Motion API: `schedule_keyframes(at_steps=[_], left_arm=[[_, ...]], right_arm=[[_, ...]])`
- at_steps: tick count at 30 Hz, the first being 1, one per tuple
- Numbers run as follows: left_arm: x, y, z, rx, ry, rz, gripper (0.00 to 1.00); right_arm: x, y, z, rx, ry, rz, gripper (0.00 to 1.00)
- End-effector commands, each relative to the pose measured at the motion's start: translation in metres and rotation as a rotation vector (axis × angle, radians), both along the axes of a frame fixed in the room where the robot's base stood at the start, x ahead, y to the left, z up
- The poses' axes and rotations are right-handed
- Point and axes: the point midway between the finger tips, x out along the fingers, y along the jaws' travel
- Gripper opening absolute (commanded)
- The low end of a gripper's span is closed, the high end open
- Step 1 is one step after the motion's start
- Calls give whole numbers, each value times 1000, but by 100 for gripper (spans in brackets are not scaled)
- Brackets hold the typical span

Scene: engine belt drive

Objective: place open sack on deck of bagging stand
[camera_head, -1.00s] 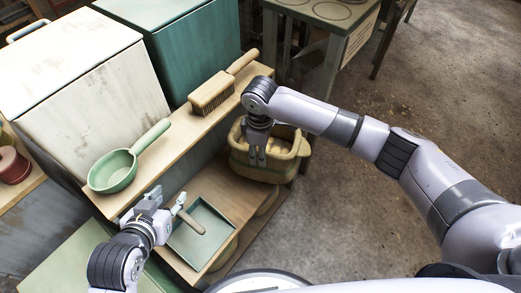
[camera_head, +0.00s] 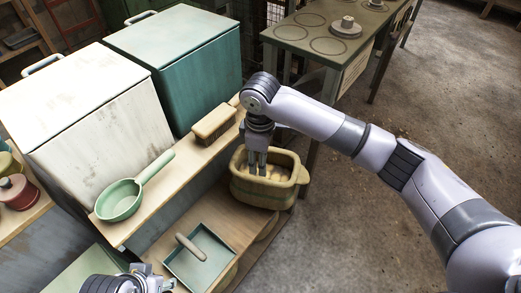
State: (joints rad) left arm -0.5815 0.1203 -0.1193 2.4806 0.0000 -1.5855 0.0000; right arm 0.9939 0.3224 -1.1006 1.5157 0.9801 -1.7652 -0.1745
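The open sack (camera_head: 265,196) is tan, with a wide mouth, thick rim and side handles. It is upright at the far right end of the lower wooden deck (camera_head: 213,208) of the bagging stand and looks seated there. Tan contents show inside. My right gripper (camera_head: 257,168) points down over the sack's mouth. Its fingers are parted, with a gap between them, and their tips reach over the opening. I cannot see clearly whether they touch the contents or wall. My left gripper (camera_head: 150,277) is at the bottom edge, partly cut off, and its finger opening is unclear.
A green tray (camera_head: 213,275) with a wooden-handled tool (camera_head: 189,246) lies on the deck. The upper shelf holds a green scoop (camera_head: 121,200) and a brush (camera_head: 214,124). White (camera_head: 95,130) and teal (camera_head: 185,60) bins stand behind. A table (camera_head: 300,37) stands beyond; floor at right is clear.

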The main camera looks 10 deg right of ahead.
Motion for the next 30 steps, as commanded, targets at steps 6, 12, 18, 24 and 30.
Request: schedule_keyframes(at_steps=[6,12,18,24,30], left_arm=[[1,0,6,-1,-4,0,40],[1,0,6,-1,-5,0,40],[1,0,6,-1,-6,0,40],[2,0,6,-1,-6,0,40],[2,0,6,-1,-7,0,40]], right_arm=[[-1,0,19,0,0,1,38],[-2,1,19,3,1,1,38],[-27,21,-3,76,3,0,38],[-73,48,-33,235,-19,-74,38],[-113,47,-50,361,-56,-243,38]])
